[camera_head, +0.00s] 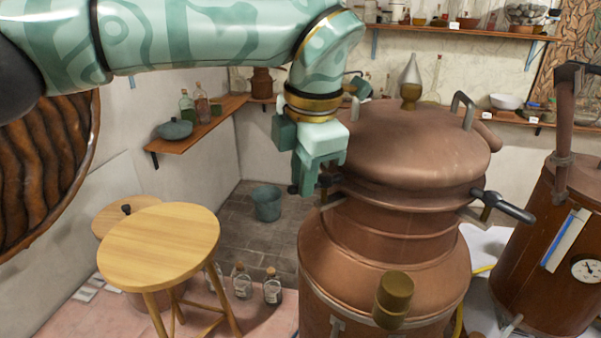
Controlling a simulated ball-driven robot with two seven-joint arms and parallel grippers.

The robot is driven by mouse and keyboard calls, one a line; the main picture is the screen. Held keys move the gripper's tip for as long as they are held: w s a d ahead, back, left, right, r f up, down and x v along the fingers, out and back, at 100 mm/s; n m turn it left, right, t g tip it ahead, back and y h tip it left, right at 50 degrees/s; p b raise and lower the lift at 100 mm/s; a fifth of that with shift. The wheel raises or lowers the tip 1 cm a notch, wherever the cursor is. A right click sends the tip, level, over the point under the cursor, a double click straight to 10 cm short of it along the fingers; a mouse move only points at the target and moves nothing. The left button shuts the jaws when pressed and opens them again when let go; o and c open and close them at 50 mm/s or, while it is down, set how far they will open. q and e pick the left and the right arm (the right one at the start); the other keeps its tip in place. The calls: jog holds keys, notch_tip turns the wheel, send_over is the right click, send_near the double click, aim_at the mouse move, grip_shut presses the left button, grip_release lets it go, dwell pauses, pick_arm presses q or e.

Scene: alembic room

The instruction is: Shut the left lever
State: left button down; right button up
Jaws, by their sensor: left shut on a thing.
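The copper still (385,245) stands right of centre with its domed lid (415,140) on top. My left gripper (317,180) comes down from above at the left side of the lid's rim. It is shut on the left lever (329,182), a dark handle at the rim; the fingers hide much of it. The right lever (508,206) sticks out to the right from the rim, with a black grip. My right gripper is out of view.
A round wooden stool (160,245) stands at the left, with several bottles (241,281) beside it on the floor. A bucket (267,203) is behind. A second copper vessel (550,250) with a gauge stands at the right. Shelves line the walls.

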pick_arm(q)
jog(key=shift+s+d+r+n, duration=0.1)
jog(key=shift+s+d+n, duration=0.05)
jog(key=shift+n, duration=0.65)
jog(key=c, duration=1.4)
grip_release()
jog(key=shift+d, duration=0.1)
notch_tip(320, 180, up, 16)
jog(key=s+d+p, duration=0.1)
jog(key=s, duration=0.1)
jog(key=shift+s+d+p, duration=0.4)
